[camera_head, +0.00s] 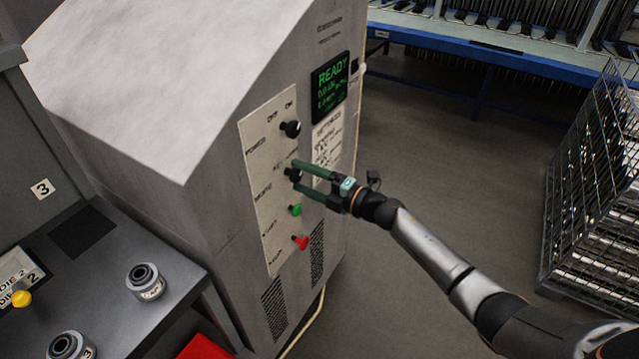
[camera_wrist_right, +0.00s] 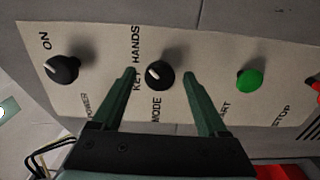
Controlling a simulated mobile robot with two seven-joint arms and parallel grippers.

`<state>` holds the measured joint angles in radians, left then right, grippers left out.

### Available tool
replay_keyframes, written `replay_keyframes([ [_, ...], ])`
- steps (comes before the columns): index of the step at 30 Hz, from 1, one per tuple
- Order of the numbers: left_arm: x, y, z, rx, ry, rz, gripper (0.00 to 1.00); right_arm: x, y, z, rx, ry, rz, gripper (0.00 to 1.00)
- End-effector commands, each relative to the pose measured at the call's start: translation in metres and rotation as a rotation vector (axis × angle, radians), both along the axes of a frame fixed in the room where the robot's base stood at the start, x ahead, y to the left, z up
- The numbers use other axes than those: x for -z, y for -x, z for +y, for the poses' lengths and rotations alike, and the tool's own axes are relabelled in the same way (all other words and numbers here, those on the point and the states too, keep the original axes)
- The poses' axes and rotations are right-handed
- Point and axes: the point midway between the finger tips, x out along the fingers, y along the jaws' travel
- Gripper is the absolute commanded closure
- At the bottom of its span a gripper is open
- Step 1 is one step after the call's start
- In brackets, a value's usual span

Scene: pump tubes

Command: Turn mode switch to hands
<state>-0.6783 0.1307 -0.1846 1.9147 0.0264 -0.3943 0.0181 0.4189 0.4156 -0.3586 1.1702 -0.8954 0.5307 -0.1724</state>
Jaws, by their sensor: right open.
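The mode switch is a round black knob with a white pointer mark on the cabinet's control panel. It shows in the right wrist view (camera_wrist_right: 160,75) between "KEY HANDS" and "MODE" lettering, its mark tilted toward upper left. In the head view the mode switch (camera_head: 292,173) is partly covered by my right gripper (camera_head: 297,177). My right gripper is open, its two green fingers on either side of the knob; it also shows in the right wrist view (camera_wrist_right: 160,73). I cannot tell whether the fingers touch the knob. My left gripper is not in view.
The panel (camera_head: 262,215) also carries a black power knob (camera_head: 290,129), a green start button (camera_head: 295,210) and a red stop button (camera_head: 300,242). A screen (camera_head: 330,87) reads "READY". A wire cage (camera_head: 590,190) stands at the right. The floor between is clear.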

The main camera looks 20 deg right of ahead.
Motion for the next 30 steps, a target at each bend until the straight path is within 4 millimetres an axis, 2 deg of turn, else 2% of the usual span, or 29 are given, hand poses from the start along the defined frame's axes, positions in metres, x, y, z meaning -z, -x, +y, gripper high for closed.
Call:
replay_keyframes([
  [16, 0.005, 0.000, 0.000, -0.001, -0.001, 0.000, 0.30, 0.002, 0.080, -0.061, -0.002, 0.002, 0.003, 0.24],
  [21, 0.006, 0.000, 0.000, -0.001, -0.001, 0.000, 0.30, 0.001, 0.092, -0.071, 0.000, 0.000, 0.002, 0.24],
  [30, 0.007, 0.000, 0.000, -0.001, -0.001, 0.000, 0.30, 0.000, 0.095, -0.074, 0.000, 0.001, 0.001, 0.24],
])
